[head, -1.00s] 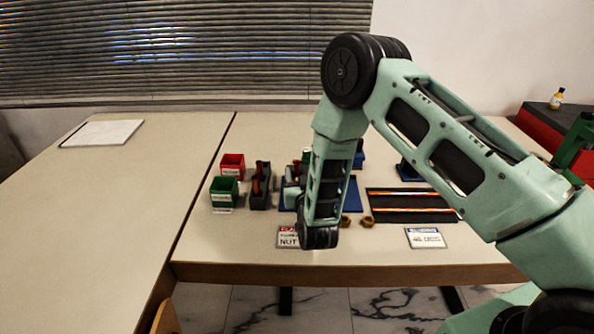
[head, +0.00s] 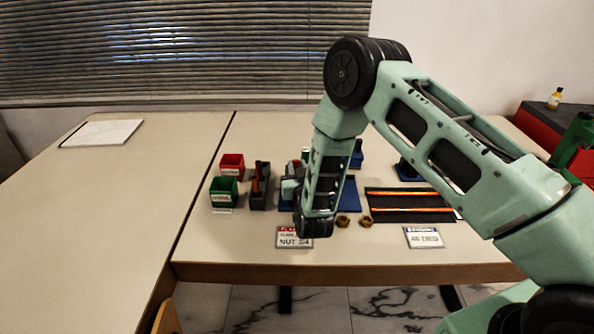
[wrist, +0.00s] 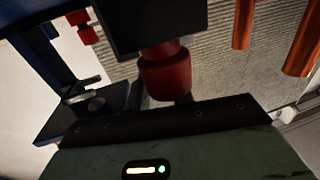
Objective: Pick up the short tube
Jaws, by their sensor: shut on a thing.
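Two orange tubes lie in the dark tray (head: 412,212) on the right of the table; which is shorter is hard to tell. In the wrist view one orange tube (wrist: 243,22) and another orange tube (wrist: 303,45) lie at the upper right, apart from my gripper (wrist: 165,100). A dark red round piece (wrist: 165,75) with a black block above it is in the middle of that view, at my gripper. My gripper is shut, seemingly on this red piece; its fingertips are not clear. In the head view my forearm hides the fingers.
A red bin (head: 232,165), a green bin (head: 223,190) and a dark holder (head: 258,196) with brownish-red pieces stand left of my arm. Two brown nuts (head: 342,221) lie by the blue plate (head: 350,195). The left table is mostly clear.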

